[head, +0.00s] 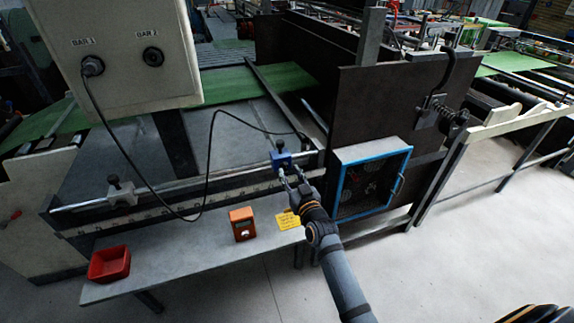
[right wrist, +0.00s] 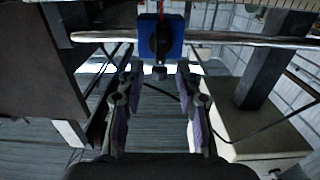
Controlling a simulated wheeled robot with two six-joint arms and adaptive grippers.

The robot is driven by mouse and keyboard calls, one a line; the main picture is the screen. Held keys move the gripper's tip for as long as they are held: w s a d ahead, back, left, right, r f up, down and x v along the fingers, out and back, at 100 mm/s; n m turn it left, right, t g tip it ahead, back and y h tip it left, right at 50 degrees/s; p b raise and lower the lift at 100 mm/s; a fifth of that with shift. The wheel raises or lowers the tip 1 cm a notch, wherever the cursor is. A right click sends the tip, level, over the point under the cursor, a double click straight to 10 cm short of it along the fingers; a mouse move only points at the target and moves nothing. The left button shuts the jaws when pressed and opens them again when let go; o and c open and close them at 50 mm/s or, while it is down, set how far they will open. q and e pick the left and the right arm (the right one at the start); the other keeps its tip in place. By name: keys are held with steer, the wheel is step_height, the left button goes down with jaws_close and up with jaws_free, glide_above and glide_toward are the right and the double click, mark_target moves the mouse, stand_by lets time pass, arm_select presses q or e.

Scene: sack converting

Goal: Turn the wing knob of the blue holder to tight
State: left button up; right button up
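The blue holder (head: 281,159) sits on the metal bar in the middle of the head view, with a dark knob on top. In the right wrist view the blue holder (right wrist: 160,38) is ahead at top centre, with a dark round knob (right wrist: 161,40) on its face. My right gripper (head: 292,186) is just below and in front of the holder. In the right wrist view its two fingers (right wrist: 158,80) are spread with nothing between them, apart from the knob. The knob's exact turn is hard to read. My left gripper is not in view.
A light holder (head: 122,192) sits further left on the bar (head: 180,186). The grey shelf (head: 180,262) below carries a red bin (head: 109,264), an orange device (head: 242,223) and a yellow tag (head: 287,220). A black cable from the BAR 1 socket (head: 92,66) hangs across. A blue-framed box (head: 371,178) stands right.

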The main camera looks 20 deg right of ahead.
mark_target(286, 167)
steer(key=shift+w, duration=1.8)
steer(key=shift+a, duration=0.1)
jaws_close()
steer(key=shift+s, duration=0.1)
steer(key=shift+f, duration=0.1)
